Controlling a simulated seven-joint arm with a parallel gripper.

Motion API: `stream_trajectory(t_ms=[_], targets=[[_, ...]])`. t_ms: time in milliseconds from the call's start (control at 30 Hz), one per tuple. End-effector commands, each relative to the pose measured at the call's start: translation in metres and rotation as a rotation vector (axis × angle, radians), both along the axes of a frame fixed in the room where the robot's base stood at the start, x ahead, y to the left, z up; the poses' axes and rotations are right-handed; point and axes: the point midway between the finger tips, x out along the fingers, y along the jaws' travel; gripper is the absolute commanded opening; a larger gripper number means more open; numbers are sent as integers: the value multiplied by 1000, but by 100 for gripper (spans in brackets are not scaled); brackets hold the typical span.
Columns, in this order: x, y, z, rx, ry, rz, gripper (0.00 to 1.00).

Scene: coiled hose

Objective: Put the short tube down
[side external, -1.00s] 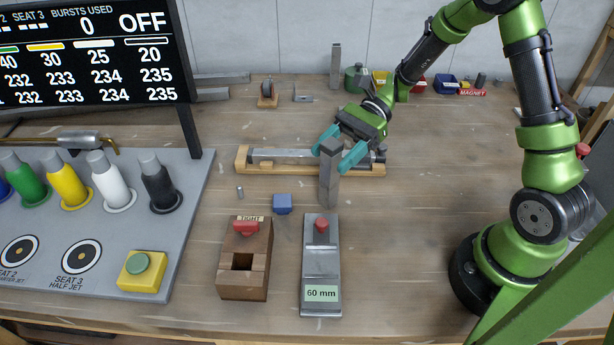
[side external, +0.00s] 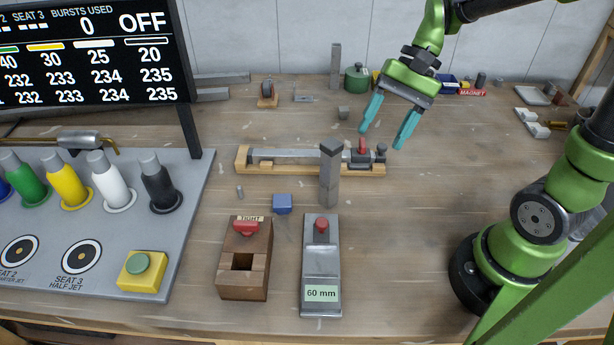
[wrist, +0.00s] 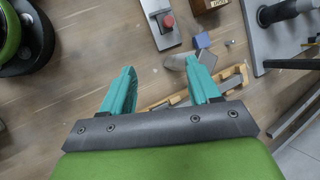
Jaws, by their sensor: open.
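My gripper (side external: 381,139) is open, with nothing between its teal fingers. It hangs above the table, behind and to the right of the wooden fixture (side external: 310,170). It also shows open in the wrist view (wrist: 160,64). A grey square post (side external: 330,180) stands upright in front of the fixture, apart from the fingers. A silver bar (side external: 300,157) lies along the fixture, partly hidden by the post. A small grey cylinder (side external: 240,192) stands on the table to the left. I cannot tell which of these pieces is the short tube.
A 60 mm gauge (side external: 321,265), a wooden block with a red handle (side external: 245,275) and a blue cube (side external: 282,204) are in front. The table's right middle is clear.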

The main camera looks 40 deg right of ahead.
Motion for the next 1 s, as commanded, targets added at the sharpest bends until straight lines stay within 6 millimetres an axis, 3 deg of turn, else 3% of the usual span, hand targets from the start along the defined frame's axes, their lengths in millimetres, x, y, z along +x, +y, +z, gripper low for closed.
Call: stream_trajectory(t_ms=[200, 400, 567, 1000], targets=[[-32, 5, 29, -317, -414, 211, 61], [-43, 4, 49, -490, -688, 313, 61], [-46, 3, 55, -537, -769, 338, 61], [-45, 3, 55, -538, -771, 338, 61]])
